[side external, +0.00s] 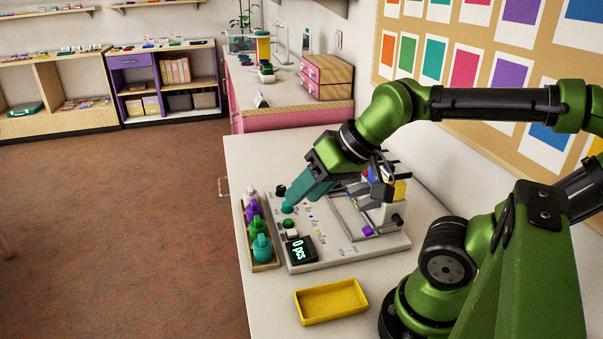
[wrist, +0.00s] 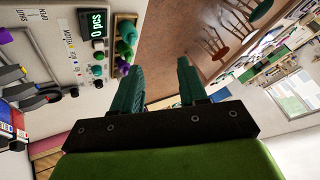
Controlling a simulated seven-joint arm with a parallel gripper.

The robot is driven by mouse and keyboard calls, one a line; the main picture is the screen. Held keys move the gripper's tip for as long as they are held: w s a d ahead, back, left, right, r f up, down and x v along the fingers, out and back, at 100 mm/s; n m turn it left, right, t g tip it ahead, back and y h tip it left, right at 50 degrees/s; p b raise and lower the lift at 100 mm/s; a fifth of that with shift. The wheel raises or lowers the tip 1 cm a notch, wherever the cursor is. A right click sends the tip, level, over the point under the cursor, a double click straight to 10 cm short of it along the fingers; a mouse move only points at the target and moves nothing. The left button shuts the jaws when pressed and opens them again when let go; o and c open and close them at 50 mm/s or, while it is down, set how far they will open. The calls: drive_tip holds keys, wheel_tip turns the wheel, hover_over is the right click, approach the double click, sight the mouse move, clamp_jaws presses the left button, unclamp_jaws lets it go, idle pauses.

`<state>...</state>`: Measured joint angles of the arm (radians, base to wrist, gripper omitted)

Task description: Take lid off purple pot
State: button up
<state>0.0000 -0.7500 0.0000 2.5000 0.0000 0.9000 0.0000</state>
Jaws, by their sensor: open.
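The purple pot (side external: 252,209) stands in a narrow wooden tray (side external: 275,264) at the left edge of the table, between a whitish pot (side external: 250,192) and a green pot (side external: 255,227). A teal pot (side external: 262,247) stands at the tray's near end. Whether the purple pot's lid is a separate piece is too small to tell. My gripper (side external: 291,199) is above the grey board, to the right of the purple pot and apart from it. In the wrist view the teal fingers (wrist: 160,65) are spread with nothing between them.
The grey board (side external: 345,257) carries a display reading "0 pcs" (side external: 299,249), buttons and a raised device with a purple block (side external: 367,230). An empty yellow tray (side external: 331,301) lies at the table's front. The table ends just left of the wooden tray.

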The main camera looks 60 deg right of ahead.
drive_tip(key=o, duration=0.4)
drive_tip(key=n+g+h, duration=0.2)
drive_tip(key=n+g, duration=0.5)
drive_tip(key=n, duration=0.6)
hover_over(251, 202)
drive_tip(key=f, duration=1.3)
drive_tip(key=shift+s+a+f, duration=0.15)
drive_tip(key=shift+s+f, duration=0.15)
drive_tip(key=shift+f, duration=0.05)
drive_tip(key=shift+w+f, duration=0.2)
drive_tip(key=shift+f, duration=2.55)
